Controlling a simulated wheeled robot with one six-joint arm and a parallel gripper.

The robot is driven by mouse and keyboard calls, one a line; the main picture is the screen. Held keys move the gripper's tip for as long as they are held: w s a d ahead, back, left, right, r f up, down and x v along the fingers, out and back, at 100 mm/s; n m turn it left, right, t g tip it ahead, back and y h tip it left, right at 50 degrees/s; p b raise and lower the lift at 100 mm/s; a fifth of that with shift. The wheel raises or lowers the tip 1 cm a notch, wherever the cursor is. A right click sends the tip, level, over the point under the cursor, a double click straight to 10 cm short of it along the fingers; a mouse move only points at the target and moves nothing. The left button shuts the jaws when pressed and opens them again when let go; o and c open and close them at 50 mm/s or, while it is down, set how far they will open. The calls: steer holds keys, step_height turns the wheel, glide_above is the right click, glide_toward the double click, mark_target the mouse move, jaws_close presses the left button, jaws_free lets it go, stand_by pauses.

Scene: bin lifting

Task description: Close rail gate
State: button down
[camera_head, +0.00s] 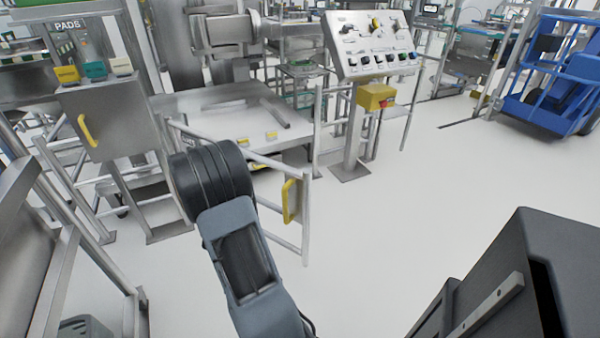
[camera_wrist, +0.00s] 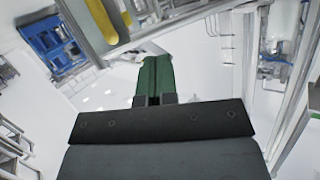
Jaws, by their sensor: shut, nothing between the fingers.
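The rail gate (camera_head: 305,215) is a pale metal tube frame with a yellow handle (camera_head: 290,200). In the head view it stands swung out toward me at an angle, with open floor between its free end and the post by the control panel. In the wrist view a yellow handle (camera_wrist: 102,20) on a grey metal part shows close at the top left. My gripper (camera_wrist: 155,62) has dark green fingers, shut together and empty, and appears below and right of that handle, apart from it. In the head view my arm hides the gripper and part of the gate.
A control panel (camera_head: 372,45) on a stand is behind the gate, with a yellow box (camera_head: 375,97) below it. A grey cabinet (camera_head: 105,120) with another yellow handle stands at left. A blue cart (camera_head: 555,75) is far right. The floor right of the gate is clear.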

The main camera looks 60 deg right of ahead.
mark_target(304, 178)
steer(key=s+d+m+g+h+p, duration=0.2)
steer(key=s+d+m+g+h, duration=0.25)
steer(key=s, duration=0.45)
steer(key=shift+n+g, duration=0.75)
steer(key=shift+g, duration=0.1)
steer(key=d, duration=0.4)
steer(key=s+d, duration=0.1)
steer(key=d, duration=0.3)
steer(key=d+r+b, duration=0.1)
steer(key=d, duration=0.3)
steer(key=shift+s+d, duration=0.2)
steer(key=shift+d, duration=0.75)
